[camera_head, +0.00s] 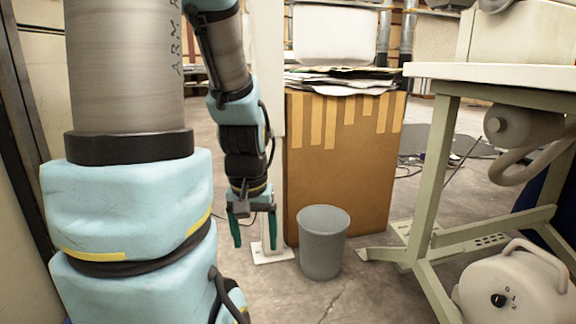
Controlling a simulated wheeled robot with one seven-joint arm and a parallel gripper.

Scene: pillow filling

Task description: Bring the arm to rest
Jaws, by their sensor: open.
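My gripper (254,233) hangs from my arm left of the picture's middle, pointing down. Its two green fingers are apart and nothing shows between them. My arm is grey and light blue; its large near links fill the left side of the view. The gripper shows just left of a grey bin (322,262), which stands upright on the floor. I cannot tell from this one view how far apart in depth they are.
A large cardboard box (340,170) stands behind the bin, with papers (345,80) on top. A table with a metal frame (438,160) is at the right, with a cream machine (512,290) below it. A pale post (267,100) stands behind the arm. Floor in front of the bin is clear.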

